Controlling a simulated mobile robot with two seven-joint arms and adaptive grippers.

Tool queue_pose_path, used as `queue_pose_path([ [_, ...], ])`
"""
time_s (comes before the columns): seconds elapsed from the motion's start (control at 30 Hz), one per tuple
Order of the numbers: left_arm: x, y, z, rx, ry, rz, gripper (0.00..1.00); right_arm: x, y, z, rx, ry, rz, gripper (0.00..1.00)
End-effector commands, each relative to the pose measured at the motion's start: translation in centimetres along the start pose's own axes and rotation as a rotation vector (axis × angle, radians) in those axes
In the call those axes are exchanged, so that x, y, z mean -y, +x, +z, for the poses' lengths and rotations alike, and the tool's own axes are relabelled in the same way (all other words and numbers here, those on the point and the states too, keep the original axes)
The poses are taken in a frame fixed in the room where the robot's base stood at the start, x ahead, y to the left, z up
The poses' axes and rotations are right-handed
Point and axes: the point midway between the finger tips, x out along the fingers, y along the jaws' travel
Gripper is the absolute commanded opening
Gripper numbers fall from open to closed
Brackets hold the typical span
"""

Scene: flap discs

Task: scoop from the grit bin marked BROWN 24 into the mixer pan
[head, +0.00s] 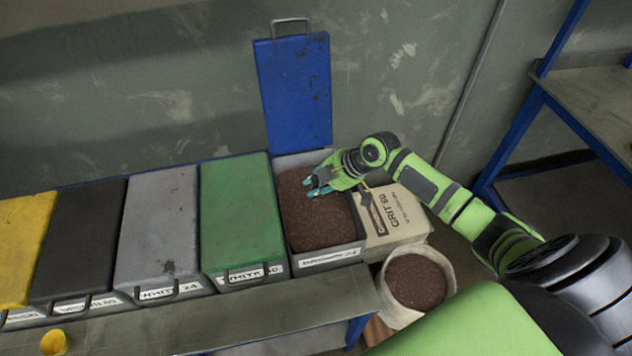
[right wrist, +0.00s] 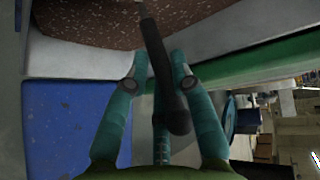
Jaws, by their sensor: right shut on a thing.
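The open grit bin (head: 357,247) holds brown grit, and its front label seems to read BROWN 24. Its blue lid (head: 294,92) stands up against the wall. My right gripper (head: 318,187) is over the right part of the grit, with teal fingers. In the right wrist view, the right gripper (right wrist: 160,75) is shut on a dark handle (right wrist: 165,70), likely the scoop's. The handle's far end reaches toward the grit at the top; the scoop's bowl is not visible. I cannot make out a mixer pan for certain. My left gripper is not in view.
Closed bins with green (head: 238,210), grey (head: 160,220), black and yellow lids stand to the left. A GRIT 60 sack (head: 394,217) lies right of the open bin. A round pale container (head: 447,290) of brown grit stands in front of it. A yellow cup-like thing (head: 54,342) is at lower left.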

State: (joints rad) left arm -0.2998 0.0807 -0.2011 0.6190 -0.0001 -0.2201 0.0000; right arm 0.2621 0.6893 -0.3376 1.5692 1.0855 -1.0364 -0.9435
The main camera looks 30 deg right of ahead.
Motion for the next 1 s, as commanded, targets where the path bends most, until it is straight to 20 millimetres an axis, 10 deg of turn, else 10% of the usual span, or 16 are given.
queue_pose_path([
  [1.0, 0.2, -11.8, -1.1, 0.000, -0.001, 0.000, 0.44, 1.2, -10.2, -6.7, -0.055, -0.156, 0.222, 0.00],
])
